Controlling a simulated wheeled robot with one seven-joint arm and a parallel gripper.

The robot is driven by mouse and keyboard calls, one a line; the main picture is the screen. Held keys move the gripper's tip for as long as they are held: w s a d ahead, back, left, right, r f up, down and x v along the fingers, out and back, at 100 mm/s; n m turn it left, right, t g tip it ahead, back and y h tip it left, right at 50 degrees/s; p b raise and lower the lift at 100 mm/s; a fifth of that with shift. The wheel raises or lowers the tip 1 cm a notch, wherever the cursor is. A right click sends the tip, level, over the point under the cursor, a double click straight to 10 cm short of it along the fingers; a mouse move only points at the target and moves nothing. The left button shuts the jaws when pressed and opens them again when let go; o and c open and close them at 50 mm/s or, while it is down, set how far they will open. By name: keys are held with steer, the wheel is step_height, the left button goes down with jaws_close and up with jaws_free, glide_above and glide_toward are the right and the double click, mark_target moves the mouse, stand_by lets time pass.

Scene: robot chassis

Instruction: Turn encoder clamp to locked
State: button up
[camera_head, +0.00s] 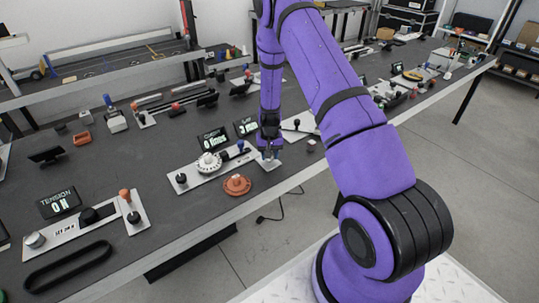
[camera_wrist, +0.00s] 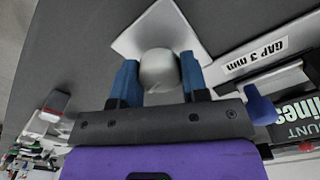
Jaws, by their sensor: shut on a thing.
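A smooth grey rounded knob (camera_wrist: 158,68) sits on a pale plate (camera_wrist: 133,38) in the wrist view, probably the encoder clamp. My gripper (camera_wrist: 160,75) is shut on it, with one blue finger on each side. In the head view my gripper (camera_head: 268,153) points down over the small pale plate (camera_head: 270,165) near the bench's front edge and hides the knob. No locked marking is readable, and I cannot tell the knob's turn position.
Left of my gripper are a blue-tipped part (camera_head: 240,146), a white toothed disc (camera_head: 208,162) and a black knob (camera_head: 181,178). An orange round part (camera_head: 237,185) lies in front. A count display (camera_head: 213,139) stands behind. A "GAP 3 mm" label (camera_wrist: 254,58) is beside the knob.

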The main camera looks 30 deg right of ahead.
steer(key=shift+m, duration=1.5)
steer(key=o, duration=0.9)
steer(key=shift+o, duration=0.2)
steer(key=shift+r, duration=0.1)
step_height(320, 180, up, 11)
steer(key=shift+f, duration=0.2)
steer(key=shift+r, duration=0.1)
